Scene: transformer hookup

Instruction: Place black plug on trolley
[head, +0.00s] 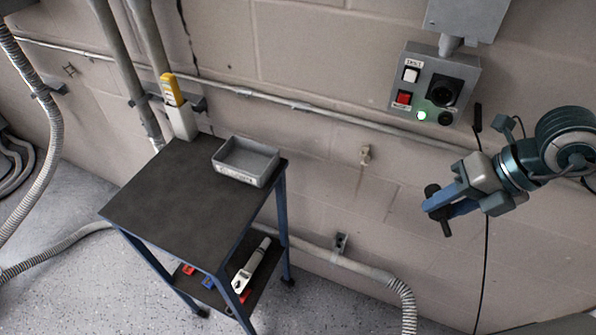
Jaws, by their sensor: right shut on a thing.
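My right gripper (438,205) comes in from the right and is shut on the black plug (446,226). The plug's dark ends stick out above and below the blue fingers; its middle is hidden by them. The gripper holds it in the air in front of the wall, to the right of the trolley and apart from it. The trolley (175,205) has a dark flat top and blue legs and stands against the wall at the left. My left gripper is not in view.
A grey open tray (247,160) sits at the trolley top's back right corner. A yellow device (172,89) stands in a white holder at the back. The lower shelf holds a white tool (250,268). A control box (434,85) is on the wall. Most of the trolley top is clear.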

